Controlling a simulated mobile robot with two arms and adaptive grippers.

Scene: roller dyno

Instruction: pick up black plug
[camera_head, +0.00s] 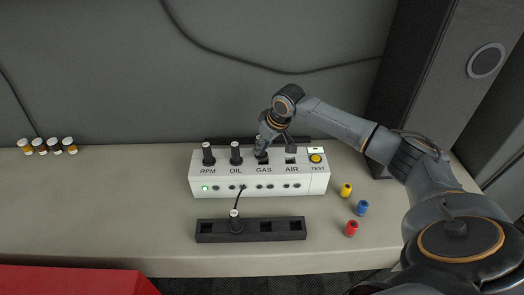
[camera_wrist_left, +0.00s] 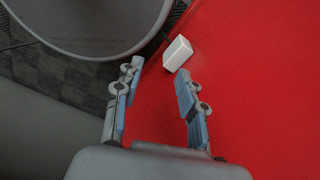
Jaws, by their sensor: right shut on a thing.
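A white box (camera_head: 312,184) on the bench has sockets marked RPM, OIL, GAS and AIR. Black plugs stand upright at RPM (camera_head: 208,154) and OIL (camera_head: 236,154). My right gripper (camera_head: 262,148) is shut on a black plug (camera_head: 261,156) at GAS, partly hidden by the fingers; I cannot tell how deep it sits. The AIR socket (camera_head: 290,161) shows no plug. Another black plug (camera_head: 235,222) stands in a black holder (camera_head: 285,236) in front, with a cable to the box. My left gripper (camera_wrist_left: 155,100) is open and empty over a red surface.
Yellow (camera_head: 346,190), blue (camera_head: 362,208) and red (camera_head: 351,229) cylinders stand right of the box. Several small orange-and-white bottles (camera_head: 40,146) stand at the far left. A dark tower (camera_head: 455,80) rises at the right. A white block (camera_wrist_left: 178,53) lies beyond my left fingers.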

